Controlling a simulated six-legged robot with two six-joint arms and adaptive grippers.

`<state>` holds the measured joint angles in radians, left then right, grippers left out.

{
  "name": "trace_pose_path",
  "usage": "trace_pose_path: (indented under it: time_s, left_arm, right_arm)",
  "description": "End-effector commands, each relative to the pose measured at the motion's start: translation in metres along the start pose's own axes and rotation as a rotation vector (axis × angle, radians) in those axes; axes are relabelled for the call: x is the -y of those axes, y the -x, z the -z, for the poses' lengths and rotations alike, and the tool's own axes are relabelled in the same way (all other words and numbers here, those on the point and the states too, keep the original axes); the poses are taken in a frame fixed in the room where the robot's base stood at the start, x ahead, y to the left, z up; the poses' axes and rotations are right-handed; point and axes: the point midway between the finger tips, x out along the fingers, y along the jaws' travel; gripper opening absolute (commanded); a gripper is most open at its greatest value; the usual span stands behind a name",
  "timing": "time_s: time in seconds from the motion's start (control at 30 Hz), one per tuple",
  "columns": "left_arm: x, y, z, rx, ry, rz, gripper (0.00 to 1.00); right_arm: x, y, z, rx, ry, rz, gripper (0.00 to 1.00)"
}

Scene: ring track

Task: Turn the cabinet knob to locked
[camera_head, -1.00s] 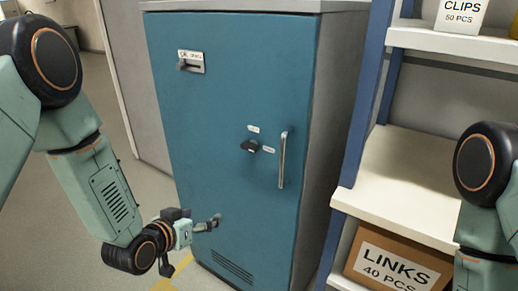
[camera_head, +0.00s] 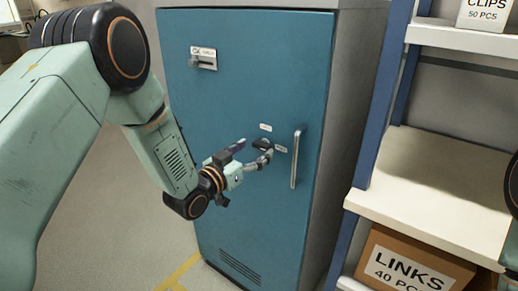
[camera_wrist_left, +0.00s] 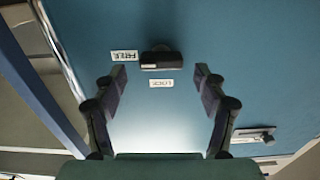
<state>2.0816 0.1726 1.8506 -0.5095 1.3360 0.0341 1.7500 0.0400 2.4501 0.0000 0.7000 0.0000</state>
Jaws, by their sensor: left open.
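The blue cabinet (camera_head: 235,80) has a small black knob (camera_head: 262,143) on its door. In the left wrist view the knob (camera_wrist_left: 162,58) lies crosswise, with a pale mark near its left end. A FREE label (camera_wrist_left: 124,56) is left of it and a LOCK label (camera_wrist_left: 161,83) below it. My left gripper (camera_head: 253,152) is at the knob in the head view, partly covering it. In the wrist view its open fingers (camera_wrist_left: 162,75) are on either side of the knob, with clear gaps; contact is not visible. My right gripper is out of view.
A vertical door handle (camera_head: 296,160) is just right of the knob. A small latch plate (camera_head: 203,58) is at the door's upper left. White shelves (camera_head: 440,185) with a LINKS box (camera_head: 410,265) stand to the right. Floor is open at lower left.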

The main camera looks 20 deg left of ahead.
Motion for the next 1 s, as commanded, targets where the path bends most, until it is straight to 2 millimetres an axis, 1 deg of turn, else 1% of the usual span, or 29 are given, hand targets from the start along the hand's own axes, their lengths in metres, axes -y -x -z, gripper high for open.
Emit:
trace_pose_path:
  time_s: [0.03, 0.1, 0.2, 0.3, 0.53, 1.0]
  left_arm:
    - [0.000, -0.007, -0.001, 0.000, -0.002, -0.002, 0.72]
    - [0.000, -0.014, -0.001, 0.001, -0.002, -0.003, 0.72]
    - [0.000, -0.021, -0.001, 0.002, 0.001, -0.002, 0.72]
    - [0.000, -0.025, -0.001, 0.002, 0.001, -0.003, 0.72]
    - [0.000, -0.025, -0.001, 0.002, 0.001, -0.003, 0.72]
    - [0.000, -0.025, -0.001, 0.002, 0.001, -0.003, 0.32]
  right_arm:
    - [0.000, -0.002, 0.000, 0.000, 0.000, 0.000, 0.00]
    - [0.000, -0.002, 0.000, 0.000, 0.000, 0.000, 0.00]
    - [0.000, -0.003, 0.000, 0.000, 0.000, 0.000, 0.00]
    - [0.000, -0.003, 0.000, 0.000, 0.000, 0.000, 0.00]
    - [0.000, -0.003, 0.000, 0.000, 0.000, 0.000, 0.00]
    - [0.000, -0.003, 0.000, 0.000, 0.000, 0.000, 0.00]
